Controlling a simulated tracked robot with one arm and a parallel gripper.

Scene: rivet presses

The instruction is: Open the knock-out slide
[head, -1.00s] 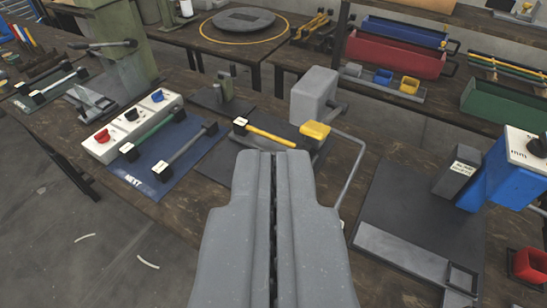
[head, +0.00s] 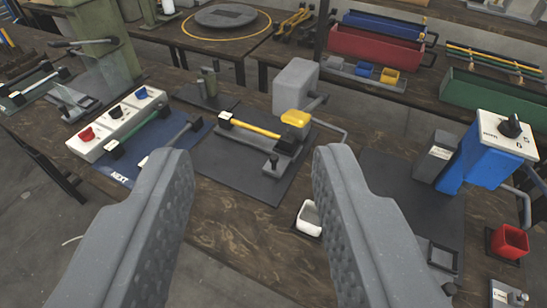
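My gripper (head: 252,155) is open and empty, its two grey fingers spread wide in the foreground. Beyond and between the fingertips, a dark mat (head: 243,178) carries a yellow bar (head: 252,130) with black end blocks, a yellow pad (head: 295,117) and a small dark knob (head: 273,162). A grey press housing (head: 295,87) stands behind the pad. To the left, a blue mat (head: 125,168) bears a green bar (head: 140,137) and a grey bar, partly hidden by my left finger. No label shows which part is the knock-out slide.
A white box (head: 118,120) with red, black and blue knobs stands at left. Bare wooden bench (head: 235,235) lies between the fingers.

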